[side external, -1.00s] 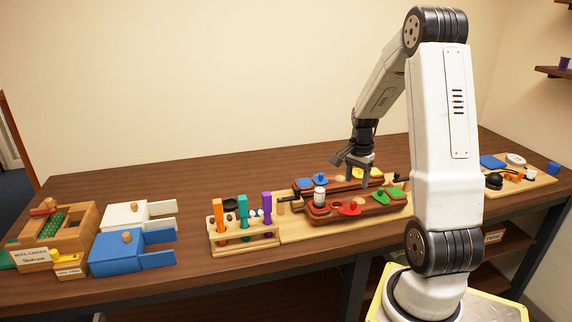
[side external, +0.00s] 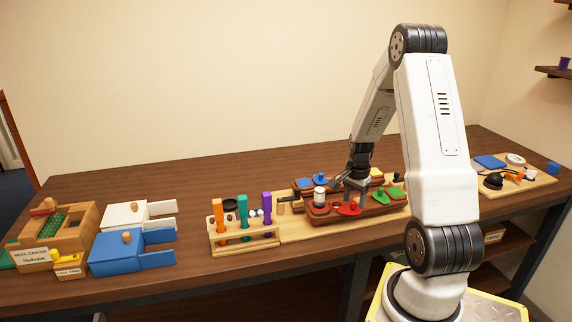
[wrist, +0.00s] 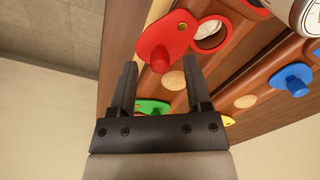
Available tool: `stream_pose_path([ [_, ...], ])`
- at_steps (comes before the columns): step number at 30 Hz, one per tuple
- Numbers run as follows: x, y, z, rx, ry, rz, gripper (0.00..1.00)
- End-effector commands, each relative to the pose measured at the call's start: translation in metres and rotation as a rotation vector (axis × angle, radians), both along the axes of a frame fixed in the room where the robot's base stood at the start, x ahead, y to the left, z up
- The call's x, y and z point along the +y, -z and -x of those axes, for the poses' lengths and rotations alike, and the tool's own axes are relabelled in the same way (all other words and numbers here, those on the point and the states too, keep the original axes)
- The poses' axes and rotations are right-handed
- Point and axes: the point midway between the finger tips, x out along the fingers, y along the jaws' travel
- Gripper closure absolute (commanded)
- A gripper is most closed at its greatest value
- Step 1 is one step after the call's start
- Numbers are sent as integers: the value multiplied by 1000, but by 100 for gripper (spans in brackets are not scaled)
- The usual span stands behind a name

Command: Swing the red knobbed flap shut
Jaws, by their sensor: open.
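The red flap (side external: 348,209) lies on the front dark-red wooden board (side external: 375,211), and its red knob stands up. In the wrist view the red flap (wrist: 178,37) sits beside a round red-rimmed opening (wrist: 211,33), which is uncovered and has something whitish in it. I cannot tell whether a finger touches the knob.
A green flap (side external: 388,194) lies right of the red one, and a white jar (side external: 319,196) stands to its left. Behind are a blue flap (side external: 320,179) and a yellow flap (side external: 377,172). A rack of coloured pegs (side external: 243,228) stands farther left.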

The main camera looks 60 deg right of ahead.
Motion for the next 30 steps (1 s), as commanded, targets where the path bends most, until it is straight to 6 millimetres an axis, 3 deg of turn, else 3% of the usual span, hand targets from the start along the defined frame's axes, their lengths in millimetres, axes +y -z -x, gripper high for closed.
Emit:
stream_pose_path([
  [13, 0, 8, 0, -1, 0, 1, 37],
  [19, 0, 8, 0, 0, 0, 0, 100],
  [30, -1, 7, 0, 0, -18, 0, 100],
])
